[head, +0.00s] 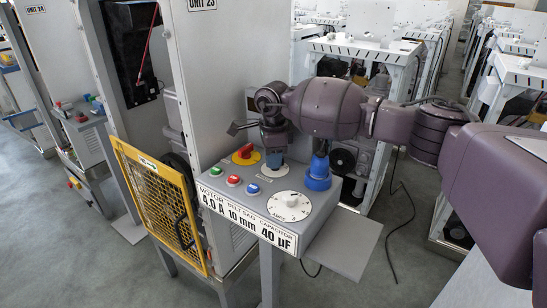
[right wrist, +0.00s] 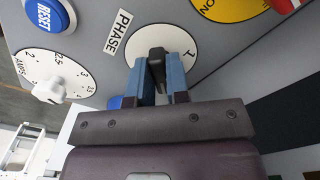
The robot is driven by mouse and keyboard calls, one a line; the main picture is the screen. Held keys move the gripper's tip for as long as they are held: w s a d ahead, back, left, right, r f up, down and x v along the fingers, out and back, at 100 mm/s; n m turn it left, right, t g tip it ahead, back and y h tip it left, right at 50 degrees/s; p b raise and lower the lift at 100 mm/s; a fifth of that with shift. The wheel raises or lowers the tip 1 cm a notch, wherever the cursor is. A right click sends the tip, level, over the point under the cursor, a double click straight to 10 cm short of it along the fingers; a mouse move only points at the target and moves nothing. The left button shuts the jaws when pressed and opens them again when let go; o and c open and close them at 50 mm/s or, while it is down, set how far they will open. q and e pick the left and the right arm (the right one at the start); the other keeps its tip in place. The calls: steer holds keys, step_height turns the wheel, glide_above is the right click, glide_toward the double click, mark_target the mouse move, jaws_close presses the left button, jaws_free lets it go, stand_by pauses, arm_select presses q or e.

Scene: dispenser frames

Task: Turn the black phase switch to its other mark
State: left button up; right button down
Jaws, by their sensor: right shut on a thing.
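The black phase switch (right wrist: 157,60) sits on a round white dial (right wrist: 178,42) beside the PHASE label (right wrist: 118,32) in the right wrist view. A mark like a "1" shows on the dial to the right of the switch; any other mark is hidden or out of view. My right gripper (right wrist: 158,68) has its two blue fingers on either side of the switch and is shut on it. In the head view, my right gripper (head: 273,159) reaches down to the phase dial (head: 272,169) and hides the switch. My left gripper is not in view.
The grey panel (head: 317,195) also bears a red-and-yellow switch (head: 245,153), an AMPS dial (head: 290,206), and green, red and blue buttons (head: 252,189). A blue fitting (head: 318,177) stands close right of the gripper. A yellow mesh guard (head: 160,212) is at left.

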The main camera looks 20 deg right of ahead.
stand_by(0.4)
steer(key=c, duration=1.1)
jaws_free()
steer(key=shift+r, duration=0.1)
steer(key=shift+r, duration=0.3)
step_height(320, 180, up, 10)
